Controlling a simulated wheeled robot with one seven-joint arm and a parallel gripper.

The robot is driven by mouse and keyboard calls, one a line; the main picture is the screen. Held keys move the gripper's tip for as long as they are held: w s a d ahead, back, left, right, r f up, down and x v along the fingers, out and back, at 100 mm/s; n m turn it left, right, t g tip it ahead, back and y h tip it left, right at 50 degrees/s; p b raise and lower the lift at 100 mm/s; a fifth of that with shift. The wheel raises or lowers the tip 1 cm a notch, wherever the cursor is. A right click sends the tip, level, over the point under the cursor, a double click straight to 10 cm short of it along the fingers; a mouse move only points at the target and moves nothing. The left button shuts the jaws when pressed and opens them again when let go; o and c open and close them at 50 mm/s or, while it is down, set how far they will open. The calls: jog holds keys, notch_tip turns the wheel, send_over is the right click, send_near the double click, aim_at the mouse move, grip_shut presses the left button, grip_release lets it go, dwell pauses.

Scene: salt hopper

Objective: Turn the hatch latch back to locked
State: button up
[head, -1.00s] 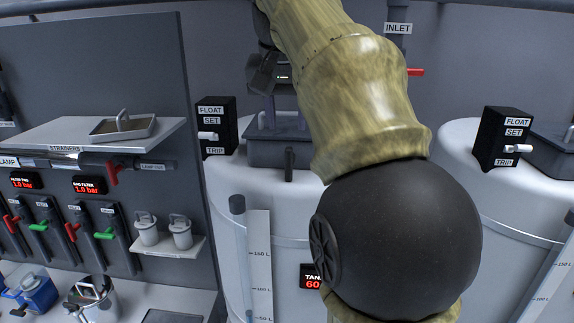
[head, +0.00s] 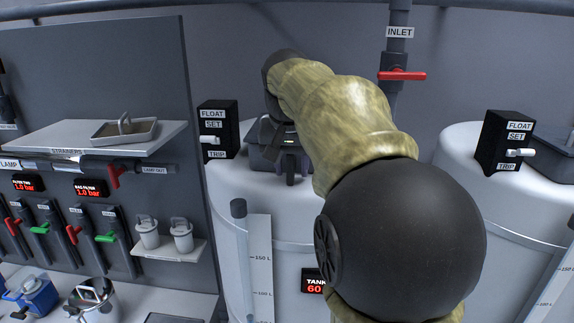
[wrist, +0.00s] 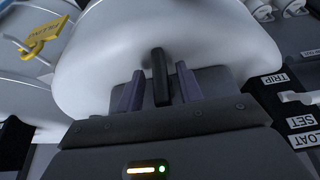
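The hatch (head: 259,162) is a dark grey lid on top of the white left tank. Its latch (head: 291,172) is a black bar at the lid's front edge, pointing toward the tank's front. In the wrist view the latch (wrist: 160,78) stands between the two purple-grey fingers of my gripper (wrist: 160,92), with a gap visible on each side. My gripper (head: 288,160) is open over the latch in the head view, partly hidden by my arm. Whether the fingers reach down fully beside the latch is hard to tell.
A black float switch box (head: 218,130) stands just left of the hatch. The inlet pipe's red valve handle (head: 402,75) is behind at right. A second white tank (head: 470,165) is at the right. A yellow tag (wrist: 45,35) shows in the wrist view.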

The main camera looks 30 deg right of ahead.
jog(key=shift+a, duration=0.2)
grip_shut()
jog(key=shift+y+b, duration=0.35)
jog(key=shift+y, duration=0.15)
jog(key=shift+d+t+y+b, duration=0.15)
jog(key=shift+t+y+b, duration=0.45)
jog(key=shift+t+y, duration=0.15)
jog(key=t+y+b, duration=0.1)
jog(key=b, duration=0.1)
jog(key=m+t+y+b, duration=0.1)
jog(key=y, duration=0.1)
jog(key=shift+s+d+f+t+b, duration=0.1)
jog(key=shift+s+f+t+b, duration=0.05)
jog(key=shift+f+t+b, duration=0.2)
jog(key=m+t+y+b, duration=0.1)
jog(key=t+y+b, duration=0.1)
jog(key=b, duration=0.1)
jog(key=shift+y+b, duration=0.35)
jog(key=shift+b, duration=0.05)
jog(key=shift+r+m+t+y+b, duration=0.1)
jog(key=shift+m+t+y+b, duration=0.2)
jog(key=shift+t+y+b, duration=0.45)
jog(key=shift+r, duration=0.1)
